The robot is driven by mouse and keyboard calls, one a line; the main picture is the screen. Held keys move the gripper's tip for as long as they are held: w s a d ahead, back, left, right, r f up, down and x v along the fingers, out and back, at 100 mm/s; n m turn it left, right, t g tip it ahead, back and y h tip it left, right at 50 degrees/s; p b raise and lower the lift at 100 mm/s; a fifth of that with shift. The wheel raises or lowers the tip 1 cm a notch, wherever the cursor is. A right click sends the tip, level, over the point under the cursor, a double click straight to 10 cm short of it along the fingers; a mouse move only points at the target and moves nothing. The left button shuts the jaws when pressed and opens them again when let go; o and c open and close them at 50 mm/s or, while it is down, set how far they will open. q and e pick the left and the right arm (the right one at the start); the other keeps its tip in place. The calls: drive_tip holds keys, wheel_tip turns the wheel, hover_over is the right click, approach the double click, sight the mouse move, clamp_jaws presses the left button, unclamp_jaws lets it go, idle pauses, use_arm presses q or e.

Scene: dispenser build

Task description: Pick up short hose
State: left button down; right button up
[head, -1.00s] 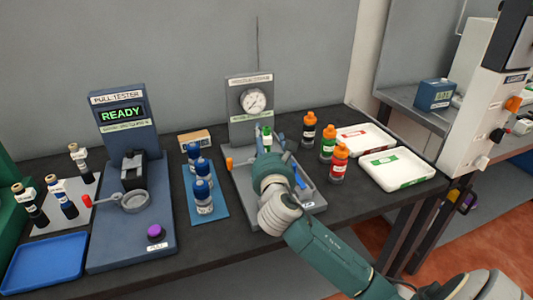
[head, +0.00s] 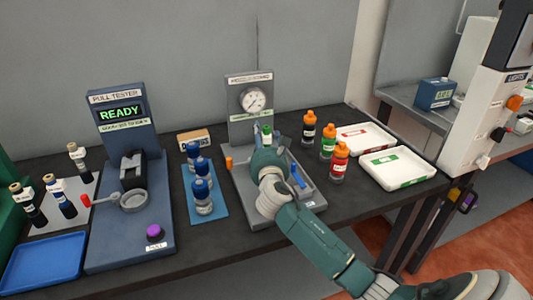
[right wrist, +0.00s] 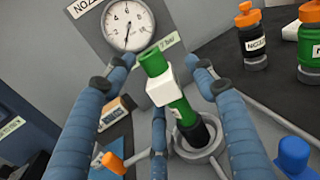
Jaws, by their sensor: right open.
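A short green tube (right wrist: 182,105) with a white block around it and a black lower end stands tilted in a round grey socket (right wrist: 200,145) in the right wrist view. In the head view its green top (head: 266,132) shows just beyond my right gripper (head: 265,152). I cannot tell for sure that it is the short hose. My right gripper (right wrist: 156,75) is open, with its blue-grey fingers spread around the tube, and I see gaps at the sides. My arm hides part of the gauge stand's tray. My left gripper is not in view.
A gauge stand (head: 238,125) rises behind the tube. Several bottles with orange caps (head: 328,142) and white trays (head: 395,180) stand to the right. Blue-capped bottles stand on a blue mat (head: 222,208) to the left, beside the pull tester (head: 155,190).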

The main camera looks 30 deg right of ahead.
clamp_jaws()
drive_tip(key=shift+r, duration=0.1)
